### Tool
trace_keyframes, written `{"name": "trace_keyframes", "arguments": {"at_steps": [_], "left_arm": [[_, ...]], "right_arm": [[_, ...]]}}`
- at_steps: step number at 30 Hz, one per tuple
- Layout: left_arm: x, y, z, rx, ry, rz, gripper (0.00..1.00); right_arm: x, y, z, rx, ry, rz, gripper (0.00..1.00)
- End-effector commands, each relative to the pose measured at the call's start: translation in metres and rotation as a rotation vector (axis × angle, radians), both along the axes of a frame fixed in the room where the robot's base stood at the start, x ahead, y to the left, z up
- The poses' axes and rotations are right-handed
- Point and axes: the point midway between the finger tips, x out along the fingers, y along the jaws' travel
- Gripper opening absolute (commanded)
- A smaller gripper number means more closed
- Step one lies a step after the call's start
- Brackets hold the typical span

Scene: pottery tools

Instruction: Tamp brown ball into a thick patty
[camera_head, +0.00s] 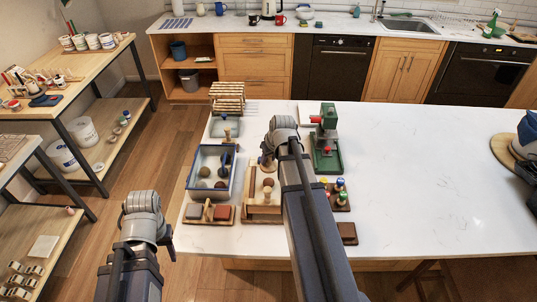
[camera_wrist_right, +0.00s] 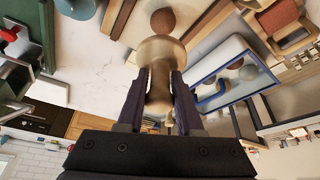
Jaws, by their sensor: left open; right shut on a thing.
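My right gripper (camera_wrist_right: 158,88) is shut on a pale wooden tamper (camera_wrist_right: 162,52), whose wide round end faces the ball. Whether they touch, I cannot tell. In the head view my right forearm hides part of the tool. My left gripper (camera_head: 164,240) is open and empty, off the worktop's left front corner.
A blue-rimmed tray (camera_head: 233,180) with balls stands left of the wooden tray. A green press (camera_head: 326,158) stands to the right, with colour-knobbed tools (camera_head: 338,190) and a dark block (camera_head: 347,232) nearer.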

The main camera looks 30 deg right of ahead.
Motion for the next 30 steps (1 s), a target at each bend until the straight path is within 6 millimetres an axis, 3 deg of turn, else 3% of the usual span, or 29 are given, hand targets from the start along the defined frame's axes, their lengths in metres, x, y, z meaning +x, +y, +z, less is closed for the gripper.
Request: {"name": "trace_keyframes", "arguments": {"at_steps": [8, 19, 30], "left_arm": [[0.0, 0.0, -0.016, 0.001, 0.0, -0.003, 0.5], [0.0, 0.0, -0.056, 0.002, 0.0, -0.008, 0.5], [0.0, 0.0, -0.059, 0.002, 0.0, -0.008, 0.5]], "right_arm": [[0.0, 0.0, -0.016, 0.0, 0.0, 0.0, 0.0], [0.0, 0.0, -0.056, 0.0, 0.0, 0.0, 0.0], [0.0, 0.0, -0.059, 0.0, 0.0, 0.0, 0.0]]}}
